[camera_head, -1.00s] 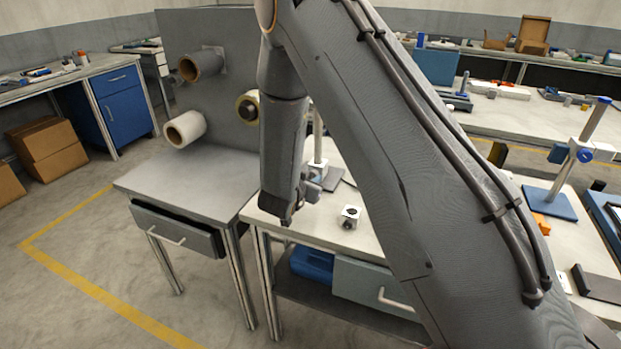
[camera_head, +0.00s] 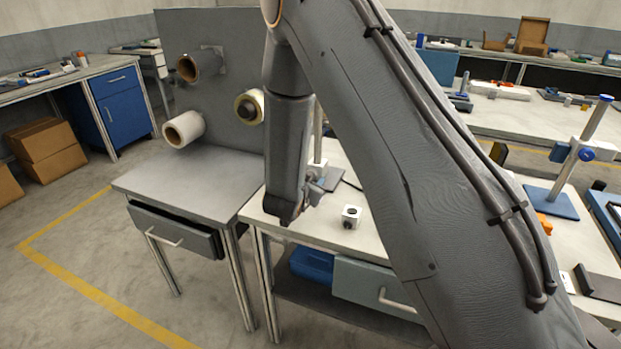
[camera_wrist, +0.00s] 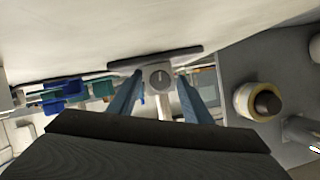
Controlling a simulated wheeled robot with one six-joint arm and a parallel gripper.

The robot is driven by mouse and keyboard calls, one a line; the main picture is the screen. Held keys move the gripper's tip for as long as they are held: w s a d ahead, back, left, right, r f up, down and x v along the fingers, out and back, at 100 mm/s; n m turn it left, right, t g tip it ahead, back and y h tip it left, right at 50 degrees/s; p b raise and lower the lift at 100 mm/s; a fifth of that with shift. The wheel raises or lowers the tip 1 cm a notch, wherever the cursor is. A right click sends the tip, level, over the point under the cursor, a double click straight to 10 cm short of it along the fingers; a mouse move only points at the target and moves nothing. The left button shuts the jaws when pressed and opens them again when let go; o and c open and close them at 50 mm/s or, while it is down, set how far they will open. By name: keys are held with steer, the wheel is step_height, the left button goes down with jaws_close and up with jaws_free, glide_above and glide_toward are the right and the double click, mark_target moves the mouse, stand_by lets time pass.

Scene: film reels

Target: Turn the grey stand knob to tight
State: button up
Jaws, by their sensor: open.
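The grey stand knob (camera_wrist: 160,77) is a round grey disc with a light mark across its face. It shows in the wrist view between my gripper's two blue fingers, with the stand's pale post below it. My gripper (camera_wrist: 159,85) is open, one finger on each side of the knob; I cannot tell whether either finger touches it. In the head view my gripper (camera_head: 318,188) is small and partly hidden by my arm, beside the stand's post (camera_head: 318,135) and dark base (camera_head: 347,176). The knob is not clear in that view.
A grey panel with film rolls (camera_head: 184,128) stands behind the grey side table (camera_head: 185,185). A second, blue stand (camera_head: 552,201) stands at the right.

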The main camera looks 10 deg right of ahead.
steer(key=shift+a, duration=0.1)
steer(key=shift+b+v, duration=0.55)
steer(key=shift+v, duration=3.3)
